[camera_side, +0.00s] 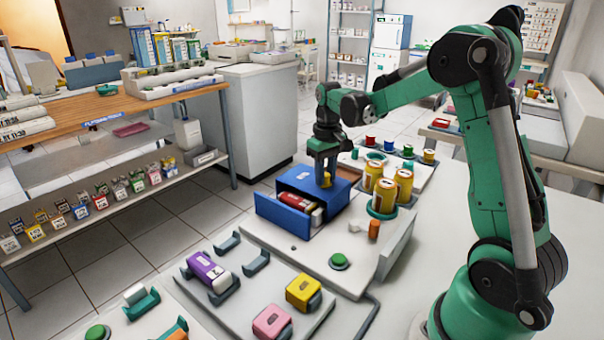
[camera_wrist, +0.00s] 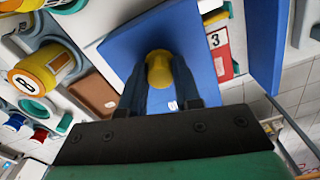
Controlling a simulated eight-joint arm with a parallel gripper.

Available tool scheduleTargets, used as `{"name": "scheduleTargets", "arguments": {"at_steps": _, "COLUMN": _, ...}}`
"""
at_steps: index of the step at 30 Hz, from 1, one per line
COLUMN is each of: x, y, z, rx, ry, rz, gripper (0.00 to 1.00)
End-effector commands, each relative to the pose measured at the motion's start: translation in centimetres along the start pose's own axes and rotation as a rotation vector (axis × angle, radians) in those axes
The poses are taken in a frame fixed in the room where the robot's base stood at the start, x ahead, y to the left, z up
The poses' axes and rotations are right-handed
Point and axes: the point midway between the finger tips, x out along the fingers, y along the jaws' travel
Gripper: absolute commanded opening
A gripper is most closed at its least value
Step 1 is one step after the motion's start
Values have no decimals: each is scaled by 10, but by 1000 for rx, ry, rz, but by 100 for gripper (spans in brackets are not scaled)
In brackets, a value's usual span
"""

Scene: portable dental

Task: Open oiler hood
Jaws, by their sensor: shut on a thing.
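The blue oiler hood (camera_side: 305,181) sits on the white bench unit, and its flat blue top fills the middle of the wrist view (camera_wrist: 203,45). A yellow knob (camera_side: 326,180) stands on this top. My gripper (camera_side: 325,166) points down from above with its fingers on either side of the knob; in the wrist view my gripper (camera_wrist: 158,82) is shut on the yellow knob (camera_wrist: 158,68). Beside the hood a gap shows a red item (camera_side: 300,205) with a white label marked 3 (camera_wrist: 216,40). A separate blue panel (camera_side: 282,218) stands in front of the gap.
Yellow canisters (camera_side: 383,192) stand close to the right of the hood, with an orange cylinder (camera_side: 374,229) in front. Small coloured spools (camera_side: 371,143) sit behind. A green button (camera_side: 339,261) and a rack with a purple block (camera_side: 207,271) lie nearer.

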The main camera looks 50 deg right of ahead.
Motion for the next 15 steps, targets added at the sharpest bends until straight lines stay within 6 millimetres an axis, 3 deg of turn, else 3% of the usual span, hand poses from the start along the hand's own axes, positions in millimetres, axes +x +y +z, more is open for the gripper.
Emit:
{"name": "scheduleTargets", "arguments": {"at_steps": 5, "x": 0, "y": 24, "z": -7, "rx": 1, "ry": 5, "rz": -1, "gripper": 0}}
{"name": "scheduleTargets", "arguments": {"at_steps": 14, "x": 0, "y": 26, "z": -8, "rx": -2, "ry": 5, "rz": 0, "gripper": 0}}
{"name": "scheduleTargets", "arguments": {"at_steps": 15, "x": 0, "y": 26, "z": -8, "rx": -2, "ry": 5, "rz": 0, "gripper": 33}}
